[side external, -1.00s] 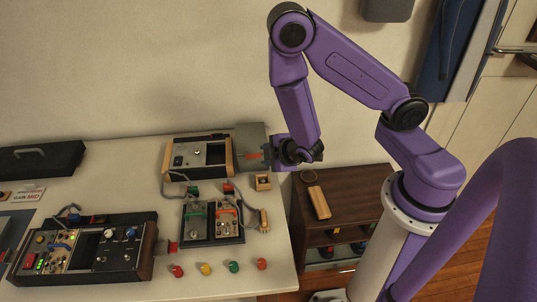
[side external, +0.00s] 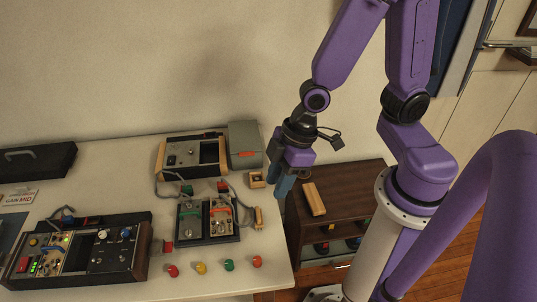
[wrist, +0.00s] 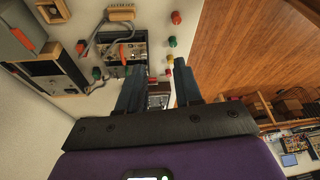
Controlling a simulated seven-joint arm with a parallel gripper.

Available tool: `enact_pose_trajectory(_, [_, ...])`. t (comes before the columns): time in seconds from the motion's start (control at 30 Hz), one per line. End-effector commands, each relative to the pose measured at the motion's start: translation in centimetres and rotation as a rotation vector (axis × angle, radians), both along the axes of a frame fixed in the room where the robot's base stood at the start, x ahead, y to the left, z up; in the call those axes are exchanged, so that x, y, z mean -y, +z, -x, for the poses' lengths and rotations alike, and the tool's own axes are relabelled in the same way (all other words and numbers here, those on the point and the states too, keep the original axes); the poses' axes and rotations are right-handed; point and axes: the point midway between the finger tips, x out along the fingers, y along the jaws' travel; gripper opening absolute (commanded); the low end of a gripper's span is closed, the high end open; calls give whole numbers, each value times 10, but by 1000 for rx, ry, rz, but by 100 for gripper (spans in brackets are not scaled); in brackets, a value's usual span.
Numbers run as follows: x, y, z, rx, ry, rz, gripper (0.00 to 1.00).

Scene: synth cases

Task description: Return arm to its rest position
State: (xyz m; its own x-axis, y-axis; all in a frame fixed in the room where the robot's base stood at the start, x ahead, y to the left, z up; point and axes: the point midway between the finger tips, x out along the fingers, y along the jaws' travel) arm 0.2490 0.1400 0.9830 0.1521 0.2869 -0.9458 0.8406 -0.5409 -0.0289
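My purple arm is raised and bent in the side external view. My gripper (side external: 286,184) hangs from it beside the right edge of the table, pointing down, with blue-grey fingers. In the wrist view my gripper (wrist: 158,78) has its two dark fingers spread well apart. Nothing is held between them; table gear and floor show beyond the gap. The fingertips appear clear of the table things in the wrist view.
The table (side external: 110,182) holds a control console (side external: 120,252), two small modules (side external: 207,218), a wood-sided device (side external: 190,155), a grey box (side external: 245,146) and several coloured knobs. A brown shelf unit (side external: 340,190) with a wooden block (side external: 315,199) stands close right of my gripper.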

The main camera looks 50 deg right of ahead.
Motion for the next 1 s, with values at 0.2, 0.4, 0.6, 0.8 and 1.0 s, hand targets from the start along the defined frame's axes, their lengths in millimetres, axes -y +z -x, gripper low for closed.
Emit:
enact_pose_trajectory(0.2, [28, 48, 52, -104, 90, 88, 34])
enact_pose_trajectory(0.4, [67, 78, 78, -127, 110, 209, 34])
enact_pose_trajectory(0.6, [86, 89, 85, -123, 104, 268, 34])
enact_pose_trajectory(0.8, [86, 89, 85, -123, 103, 269, 34])
enact_pose_trajectory(1.0, [86, 89, 85, -123, 103, 269, 34])
